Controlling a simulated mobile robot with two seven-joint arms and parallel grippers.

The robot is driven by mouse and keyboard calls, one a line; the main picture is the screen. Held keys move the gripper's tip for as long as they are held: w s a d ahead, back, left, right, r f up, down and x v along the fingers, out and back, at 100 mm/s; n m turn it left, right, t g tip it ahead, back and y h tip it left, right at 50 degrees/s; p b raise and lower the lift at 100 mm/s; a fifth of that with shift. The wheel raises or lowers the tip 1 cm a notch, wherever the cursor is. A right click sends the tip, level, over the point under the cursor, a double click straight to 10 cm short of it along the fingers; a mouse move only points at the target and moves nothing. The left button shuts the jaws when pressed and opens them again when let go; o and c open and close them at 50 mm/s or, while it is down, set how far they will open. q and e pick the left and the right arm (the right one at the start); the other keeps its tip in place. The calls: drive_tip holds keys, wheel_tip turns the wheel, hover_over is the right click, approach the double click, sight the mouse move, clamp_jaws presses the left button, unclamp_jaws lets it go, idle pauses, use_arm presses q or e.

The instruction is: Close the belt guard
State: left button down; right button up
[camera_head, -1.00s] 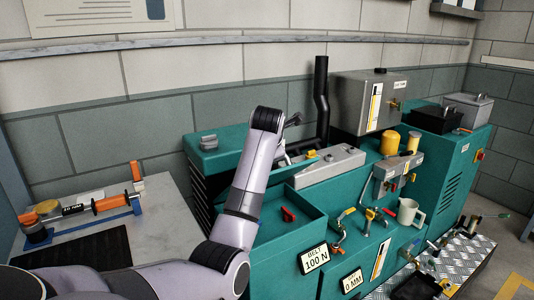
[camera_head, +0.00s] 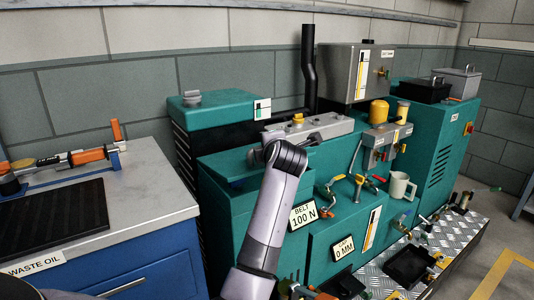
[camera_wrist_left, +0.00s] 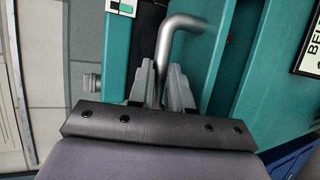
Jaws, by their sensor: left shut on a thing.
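The belt guard appears to be the teal cover (camera_head: 232,170) at the machine's left front, beside the plate reading BELT 100 N (camera_head: 303,215). My left wrist hides part of it, and I cannot tell how far it stands open. In the left wrist view, my left gripper (camera_wrist_left: 160,78) is shut on a bent grey metal bar (camera_wrist_left: 182,22), with the hooked end beyond the fingers. Teal panels (camera_wrist_left: 250,85) with a dark gap and a small red part lie to the right of the fingers there. My right gripper is not in view.
Several levers and a white mug (camera_head: 400,186) stand on the machine front to the right. A black pipe (camera_head: 308,75) rises behind. A workbench with a black mat (camera_head: 55,222) stands close at left. A black tray (camera_head: 408,264) lies on the tread plate.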

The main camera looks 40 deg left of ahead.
use_arm(q)
drive_tip(key=f+b, duration=0.1)
drive_tip(key=d+f+y+b, duration=0.1)
drive_tip(key=f+b, duration=0.1)
drive_tip(key=shift+s+t, duration=0.1)
drive_tip(key=shift+t, duration=0.2)
drive_tip(key=shift+f+b, duration=0.4)
drive_tip(key=shift+b, duration=0.65)
drive_tip(key=shift+s+d+f+m+y+b, duration=0.1)
drive_tip(key=shift+d+f+m+y+b, duration=0.15)
drive_tip(key=shift+y+b, duration=0.2)
drive_tip(key=shift+a+r, duration=0.1)
drive_tip(key=shift+r, duration=0.15)
drive_tip(key=c, duration=1.1)
unclamp_jaws()
drive_tip(key=shift+o, duration=0.2)
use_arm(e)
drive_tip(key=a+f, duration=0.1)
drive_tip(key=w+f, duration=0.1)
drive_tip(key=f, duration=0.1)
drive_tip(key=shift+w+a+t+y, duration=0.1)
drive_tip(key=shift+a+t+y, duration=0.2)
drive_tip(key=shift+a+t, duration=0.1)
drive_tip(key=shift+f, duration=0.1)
